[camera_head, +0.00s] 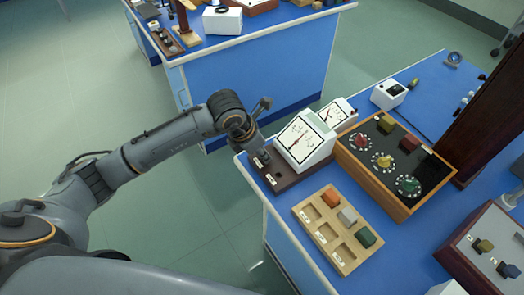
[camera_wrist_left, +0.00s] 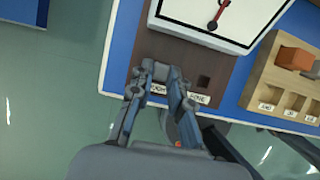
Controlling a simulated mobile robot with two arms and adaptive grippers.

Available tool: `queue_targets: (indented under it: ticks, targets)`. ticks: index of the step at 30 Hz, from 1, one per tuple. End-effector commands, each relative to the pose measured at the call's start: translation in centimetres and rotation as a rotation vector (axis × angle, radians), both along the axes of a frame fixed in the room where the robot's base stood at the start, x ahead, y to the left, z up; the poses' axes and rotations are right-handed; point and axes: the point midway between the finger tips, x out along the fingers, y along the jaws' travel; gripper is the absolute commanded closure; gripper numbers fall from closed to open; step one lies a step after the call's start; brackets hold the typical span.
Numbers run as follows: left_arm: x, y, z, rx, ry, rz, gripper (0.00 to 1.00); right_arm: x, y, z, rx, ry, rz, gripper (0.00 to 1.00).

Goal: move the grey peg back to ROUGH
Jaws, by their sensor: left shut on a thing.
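A brown board (camera_head: 287,181) lies at the near left corner of the blue bench, in front of a white dial meter (camera_head: 304,139). It also shows in the left wrist view (camera_wrist_left: 186,53), with a dark square hole (camera_wrist_left: 204,80) above the FINE label (camera_wrist_left: 198,97). My left gripper (camera_head: 258,153) is shut over the board's left part, behind the partly covered ROUGH label (camera_wrist_left: 157,88). It holds the grey peg (camera_wrist_left: 162,73), which hardly stands out between the grey fingertips. The peg's lower end is hidden, so I cannot tell how deep it sits.
A light wooden tray (camera_head: 303,215) with orange, pale grey and green blocks stands right of the board. A wooden box with coloured dials (camera_head: 351,169) and a second meter (camera_head: 338,112) stand behind. The bench's left edge is close to my gripper. Another blue bench (camera_head: 250,72) stands farther back.

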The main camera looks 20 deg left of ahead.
Motion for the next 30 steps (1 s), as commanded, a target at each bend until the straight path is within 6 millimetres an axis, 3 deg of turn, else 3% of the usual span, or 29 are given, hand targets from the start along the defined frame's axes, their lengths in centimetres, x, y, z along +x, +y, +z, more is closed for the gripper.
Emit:
queue_targets:
  ticks: [7, 8, 12, 23, 30]
  targets:
    - [0.0, 0.0, 0.0, 0.0, 0.0, 0.0, 1.0, -0.1, -0.1, 0.0, -0.001, 0.001, 0.001, 1.0]
    - [0.0, 0.0, 0.0, 0.0, 0.0, 0.0, 0.8, -0.1, -0.1, 0.0, -0.001, 0.001, 0.001, 1.0]
    - [0.0, 0.0, 0.0, 0.001, -0.001, 0.0, 0.56, -0.1, -0.1, 0.0, -0.001, 0.001, 0.001, 1.0]
    - [-0.1, 0.1, 0.4, 0.0, -0.001, 0.0, 0.56, -0.1, -0.1, 0.0, -0.001, 0.001, -0.001, 1.0]
    - [-1.2, 1.2, 4.2, 0.001, -0.005, 0.001, 0.56, 0.0, 0.0, 0.0, 0.0, 0.0, -0.001, 1.0]
